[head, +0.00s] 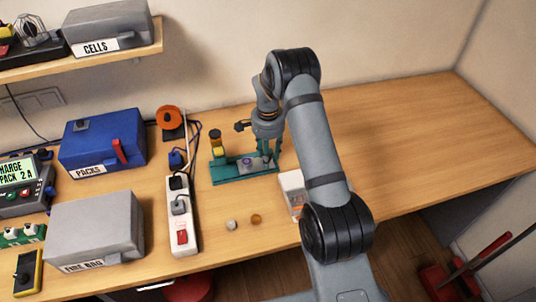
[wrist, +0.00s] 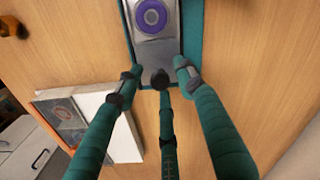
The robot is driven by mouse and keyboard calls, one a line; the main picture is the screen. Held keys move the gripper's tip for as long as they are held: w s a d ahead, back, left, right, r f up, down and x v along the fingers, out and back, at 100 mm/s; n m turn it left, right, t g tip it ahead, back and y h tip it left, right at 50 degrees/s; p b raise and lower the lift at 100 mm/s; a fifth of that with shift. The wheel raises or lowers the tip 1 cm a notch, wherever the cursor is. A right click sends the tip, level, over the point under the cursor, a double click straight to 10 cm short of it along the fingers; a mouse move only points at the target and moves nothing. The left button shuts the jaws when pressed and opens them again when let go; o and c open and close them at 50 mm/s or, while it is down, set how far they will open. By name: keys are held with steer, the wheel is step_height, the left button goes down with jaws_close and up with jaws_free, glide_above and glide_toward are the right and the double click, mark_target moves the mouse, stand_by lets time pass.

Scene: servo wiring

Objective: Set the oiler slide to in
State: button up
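A dark round knob (wrist: 160,78) is at the near end of the plate. My gripper (wrist: 159,74) has three teal fingers with dark tips. The two outer tips are spread apart on either side of the plate's near end, and the middle finger is just below the knob. Whether any finger touches it I cannot tell. In the head view my gripper is over the fixture's right end, which it partly hides.
A white box (head: 291,187) stands right of the fixture, partly behind my arm. A power strip (head: 182,217) and an orange spool (head: 170,119) are to the left. Two small round pieces (head: 231,225) lie in front. The table's right side is clear.

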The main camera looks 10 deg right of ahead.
steer(key=shift+c, duration=1.2)
jaws_close()
